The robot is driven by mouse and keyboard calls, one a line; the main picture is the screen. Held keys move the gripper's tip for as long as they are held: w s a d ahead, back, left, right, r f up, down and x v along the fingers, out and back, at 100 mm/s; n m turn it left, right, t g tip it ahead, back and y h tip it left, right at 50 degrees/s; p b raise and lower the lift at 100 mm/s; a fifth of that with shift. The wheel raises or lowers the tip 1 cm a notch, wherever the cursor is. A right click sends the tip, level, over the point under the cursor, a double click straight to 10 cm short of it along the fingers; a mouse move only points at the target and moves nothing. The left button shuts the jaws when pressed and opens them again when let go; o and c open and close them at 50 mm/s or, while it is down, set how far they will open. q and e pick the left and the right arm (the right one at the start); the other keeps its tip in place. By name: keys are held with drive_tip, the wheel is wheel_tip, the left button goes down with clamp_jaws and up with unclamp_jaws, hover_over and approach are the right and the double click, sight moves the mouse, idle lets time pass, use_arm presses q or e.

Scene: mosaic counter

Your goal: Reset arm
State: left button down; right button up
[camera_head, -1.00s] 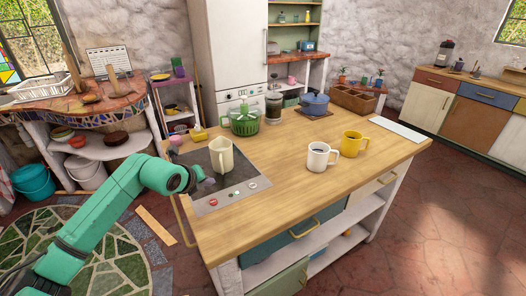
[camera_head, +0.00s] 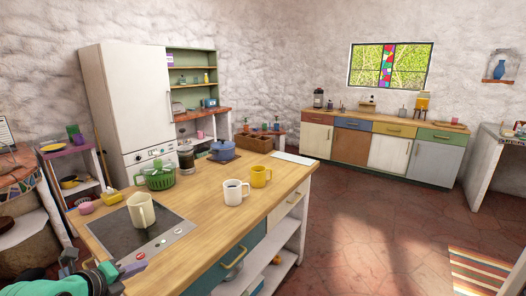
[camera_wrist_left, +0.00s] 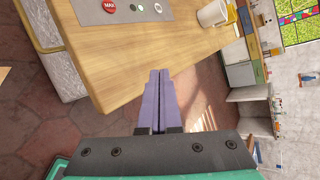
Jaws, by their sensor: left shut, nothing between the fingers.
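My left gripper (camera_head: 82,264) is at the lower left of the head view, beside the island's near left corner, with the green arm mostly cut off by the frame edge. In the left wrist view its purple fingers (camera_wrist_left: 158,84) are together, with nothing between them. They point toward the side of the wooden counter (camera_wrist_left: 150,42), apart from the mugs. My right gripper does not show in any view.
The island counter (camera_head: 205,222) carries a cooktop (camera_head: 118,236) with a cream pitcher (camera_head: 141,211), a green colander (camera_head: 158,178), a blue pot (camera_head: 222,150), a white mug (camera_head: 233,193) and a yellow mug (camera_head: 260,177). Open red floor (camera_head: 370,235) lies to the right.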

use_arm(q)
drive_tip(key=s+d+r+n+t+h, duration=0.1)
drive_tip(key=d+r+n+t, duration=0.25)
drive_tip(key=r, duration=0.35)
drive_tip(key=s+d+r+n+t, duration=0.1)
drive_tip(key=d+r+n+t, duration=0.1)
drive_tip(key=r+n+t, duration=0.35)
drive_tip(key=s+a+f+n+g+y, duration=0.3)
drive_tip(key=a+f+n+g+y, duration=0.15)
drive_tip(key=f+n, duration=0.2)
drive_tip(key=s+a+f+n+g+y, duration=0.2)
drive_tip(key=a+f+n+g+y, duration=0.1)
drive_tip(key=a+f+n+y, duration=0.4)
drive_tip(key=s+d+f+n+g+h, duration=0.2)
drive_tip(key=s+d+f+g+h, duration=0.7)
drive_tip(key=s+d+f, duration=0.55)
wheel_tip(320, 180, down, 24)
drive_tip(key=s+f+g, duration=0.1)
drive_tip(key=s+g, duration=0.1)
drive_tip(key=s+a+f, duration=0.3)
drive_tip(key=s+f, duration=1)
drive_tip(key=s, duration=0.3)
drive_tip(key=shift+s+a+g+y, duration=0.2)
drive_tip(key=shift+s+g+y, duration=0.15)
drive_tip(key=shift+y, duration=0.1)
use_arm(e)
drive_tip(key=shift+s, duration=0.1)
